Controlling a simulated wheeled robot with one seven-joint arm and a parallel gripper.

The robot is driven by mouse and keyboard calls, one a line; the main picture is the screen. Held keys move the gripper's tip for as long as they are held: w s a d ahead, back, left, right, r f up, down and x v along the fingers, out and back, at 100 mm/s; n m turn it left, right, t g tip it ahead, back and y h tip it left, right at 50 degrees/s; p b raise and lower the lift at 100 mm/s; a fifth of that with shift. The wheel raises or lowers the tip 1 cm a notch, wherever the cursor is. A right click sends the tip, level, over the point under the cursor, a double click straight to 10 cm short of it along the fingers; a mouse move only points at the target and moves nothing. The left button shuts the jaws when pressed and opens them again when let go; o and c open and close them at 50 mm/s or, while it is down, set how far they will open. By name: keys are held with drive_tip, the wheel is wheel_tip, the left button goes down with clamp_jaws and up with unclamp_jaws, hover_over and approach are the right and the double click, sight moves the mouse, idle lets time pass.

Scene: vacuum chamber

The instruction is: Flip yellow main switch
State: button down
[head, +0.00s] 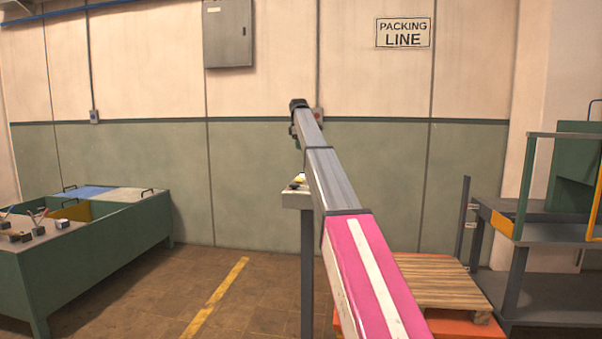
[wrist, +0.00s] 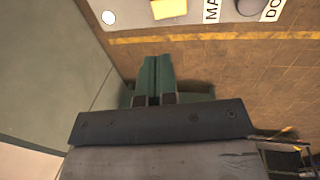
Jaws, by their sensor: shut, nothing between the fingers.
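The yellow main switch (wrist: 168,9) is a yellow block on a pale panel (wrist: 200,17) at the top edge of the wrist view, partly cut off. In the head view a small yellow part (head: 299,180) shows on top of the post-mounted panel (head: 296,199), partly hidden by my arm. My gripper (wrist: 156,60) has its two green fingers together and empty. In the wrist view its tips are below the yellow switch and apart from it in the picture. In the head view my gripper is mostly hidden behind my arm.
The panel also has a white round spot (wrist: 109,18), a dark knob (wrist: 248,6) and partly cut-off labels. A green bench (head: 100,250) stands left, a wooden pallet (head: 440,281) and a grey-green rack (head: 515,255) right. Floor between bench and post is clear.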

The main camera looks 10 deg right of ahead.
sight(301, 178)
drive_tip(key=f, duration=0.4)
drive_tip(key=w+f, duration=0.1)
drive_tip(key=f, duration=0.4)
drive_tip(key=w+f, duration=0.1)
drive_tip(key=f, duration=0.3)
drive_tip(key=shift+w+d+f, duration=0.25)
drive_tip(key=shift+d+f, duration=0.1)
drive_tip(key=shift+d, duration=0.05)
drive_tip(key=shift+w+f, duration=0.1)
drive_tip(key=shift+f, duration=0.2)
drive_tip(key=shift+s+a+r, duration=0.15)
drive_tip(key=shift+s+a, duration=0.05)
drive_tip(key=shift+s, duration=0.6)
drive_tip(key=shift+w+r, duration=0.1)
